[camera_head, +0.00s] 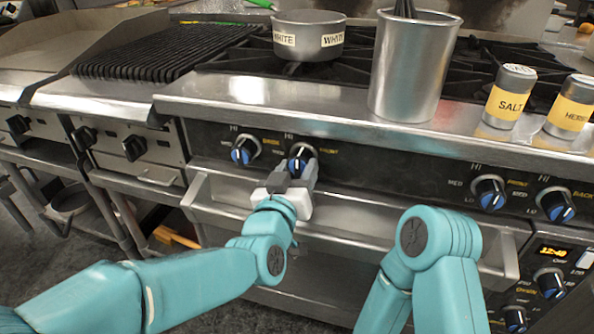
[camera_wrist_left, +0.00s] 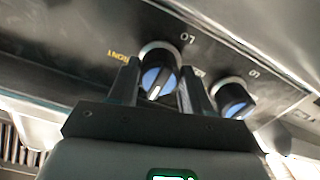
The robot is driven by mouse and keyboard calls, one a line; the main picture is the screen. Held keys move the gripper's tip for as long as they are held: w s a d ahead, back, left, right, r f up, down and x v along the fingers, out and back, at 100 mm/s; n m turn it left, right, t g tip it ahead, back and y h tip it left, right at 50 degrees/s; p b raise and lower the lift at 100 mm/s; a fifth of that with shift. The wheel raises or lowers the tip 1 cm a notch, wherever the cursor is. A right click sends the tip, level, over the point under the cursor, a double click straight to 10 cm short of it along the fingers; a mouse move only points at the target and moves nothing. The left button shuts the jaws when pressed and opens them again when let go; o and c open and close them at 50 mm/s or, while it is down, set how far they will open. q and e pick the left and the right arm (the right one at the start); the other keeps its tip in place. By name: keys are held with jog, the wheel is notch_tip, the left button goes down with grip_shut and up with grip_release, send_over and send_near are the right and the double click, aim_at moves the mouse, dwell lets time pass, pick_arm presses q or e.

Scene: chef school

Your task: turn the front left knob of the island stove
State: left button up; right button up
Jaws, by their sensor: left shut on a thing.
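The front left knob (camera_head: 299,158), black with a blue face and a FRONT label beside it, is on the dark control panel of the island stove. My left gripper (camera_head: 296,170) reaches it from below and is shut on it. In the left wrist view, the knob (camera_wrist_left: 157,78) stands between the two dark fingers, its white pointer line visible. The fingers cover part of its sides. My right arm shows at the lower right, but its gripper is out of view.
Another blue-faced knob (camera_head: 244,151) sits close to the left. A steel rail (camera_head: 345,215) runs below the panel. A steel container (camera_head: 410,75), a pot (camera_head: 308,45) and a salt shaker (camera_head: 507,98) stand above. More knobs (camera_head: 488,193) are at right.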

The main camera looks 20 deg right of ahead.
pick_arm(q)
jog(key=o, duration=1.1)
jog(key=shift+c, duration=0.2)
jog(key=p+v, duration=0.1)
jog(key=v, duration=1.5)
jog(key=shift+a+p, duration=0.15)
jog(key=shift+p, duration=0.15)
